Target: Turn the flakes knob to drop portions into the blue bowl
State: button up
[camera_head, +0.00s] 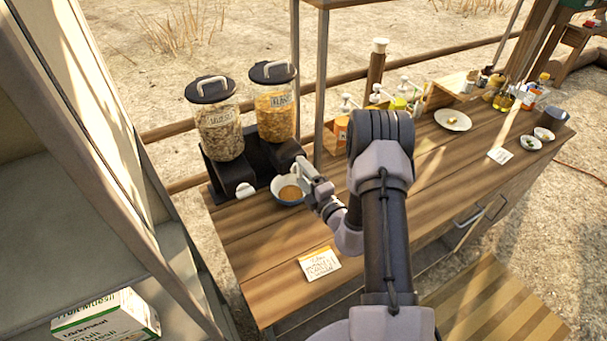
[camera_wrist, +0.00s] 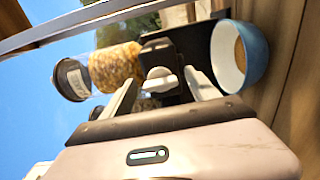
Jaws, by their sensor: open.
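The flakes dispenser is the right one of two; its clear jar (camera_head: 275,115) of golden flakes has a dark lid. Its white knob (camera_wrist: 158,79) shows in the wrist view on the dark dispenser body. My gripper (camera_head: 306,168) is open, with its fingers on either side of the knob; I cannot tell whether they touch it. The blue bowl (camera_wrist: 262,54), white inside, stands below the flakes outlet. It also shows in the head view (camera_head: 277,199), with brown contents in the bottom.
A muesli dispenser (camera_head: 220,130) with its own white knob (camera_head: 245,190) stands directly left. A paper card (camera_head: 319,263) lies on the wooden counter (camera_head: 270,280). Pump bottles (camera_head: 347,104) and a plate (camera_head: 453,120) stand further right. A shelf post (camera_head: 321,90) rises behind the counter.

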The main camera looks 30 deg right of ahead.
jog(key=s, duration=1.7)
jog(key=shift+s+d, duration=0.25)
jog(key=shift+d, duration=0.05)
